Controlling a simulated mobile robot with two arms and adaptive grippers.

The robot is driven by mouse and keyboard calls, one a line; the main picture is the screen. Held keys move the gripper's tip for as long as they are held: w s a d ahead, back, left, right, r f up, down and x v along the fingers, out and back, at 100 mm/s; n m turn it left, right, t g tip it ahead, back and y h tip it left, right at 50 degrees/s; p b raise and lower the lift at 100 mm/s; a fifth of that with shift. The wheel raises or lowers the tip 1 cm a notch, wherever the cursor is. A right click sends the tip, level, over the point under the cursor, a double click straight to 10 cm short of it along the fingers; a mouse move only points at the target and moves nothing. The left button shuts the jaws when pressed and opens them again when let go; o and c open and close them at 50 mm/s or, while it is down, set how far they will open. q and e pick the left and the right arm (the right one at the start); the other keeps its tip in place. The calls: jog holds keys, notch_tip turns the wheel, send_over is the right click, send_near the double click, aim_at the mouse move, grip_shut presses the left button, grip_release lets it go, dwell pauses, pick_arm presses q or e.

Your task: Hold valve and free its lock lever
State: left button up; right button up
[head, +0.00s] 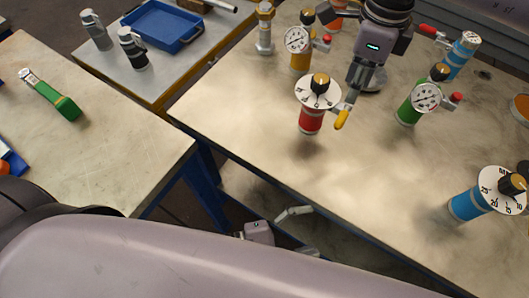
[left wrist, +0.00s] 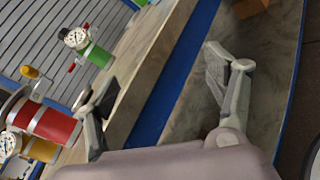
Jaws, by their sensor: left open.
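A red valve (head: 311,120) stands on the right-hand table, with a white dial and a black and gold knob on top. A lever with a yellow grip (head: 342,119) hangs at its right side. The red valve (left wrist: 45,120) and the yellow grip (left wrist: 30,72) also show at the left of the left wrist view. My right gripper (head: 354,88) comes down from the top beside this valve, close to the lever; its fingers are partly hidden. My left gripper (head: 298,231) is low by the table's front edge, apart from the valve. Its spread fingers (left wrist: 160,95) hold nothing.
Near the red valve stand a yellow gauge vessel (head: 299,60), a green gauge vessel (head: 407,112) and a blue dial valve (head: 468,204). A side table (head: 205,62) carries a blue tray (head: 158,27). The right-hand table's front middle is clear. Its blue edge (left wrist: 175,75) lies behind my left fingers.

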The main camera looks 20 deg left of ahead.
pick_arm(q)
jog(key=w+a+r+n+t, duration=0.1)
jog(key=w+n, duration=0.1)
jog(key=w+a+r+n+t+y, duration=0.1)
jog(key=w+a+r+n+t, duration=0.1)
jog(key=w, duration=0.1)
jog(key=w+a+r+n+t, duration=0.1)
jog(key=w+r+n, duration=0.1)
jog(key=shift+w+a+r+n+y, duration=0.1)
jog(key=shift+w+a+n+y, duration=0.05)
jog(key=shift+a+n+y, duration=0.2)
jog(key=n+t+y, duration=0.4)
jog(key=n+y, duration=0.1)
jog(key=n, duration=0.2)
send_near(305, 118)
jog(key=x, duration=1.2)
jog(key=shift+w+d, duration=0.2)
jog(key=shift+w, duration=0.1)
grip_shut()
